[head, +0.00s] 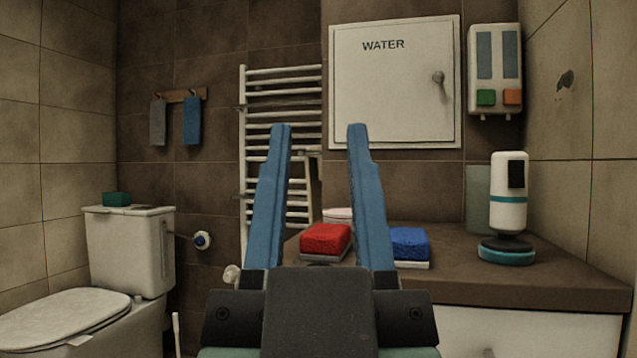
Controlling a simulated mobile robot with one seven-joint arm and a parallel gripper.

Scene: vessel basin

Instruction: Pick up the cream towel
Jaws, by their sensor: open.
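My gripper (318,130) is in the lower middle of the head view, with its two blue fingers pointing up and apart. It is open, and nothing is seen held between the fingers. A pale beige strip of cloth (314,182), which looks like the cream towel, hangs at the right side of the white towel radiator (284,94). It shows between the fingers, farther back than they are. The left finger covers part of the radiator, so I cannot tell the towel's full width.
A brown counter (470,278) on the right holds a red sponge (325,240), a blue sponge (409,243) and a white dispenser (508,195). A white toilet (125,245) stands left. A grey cloth (157,122) and a blue cloth (192,120) hang on hooks.

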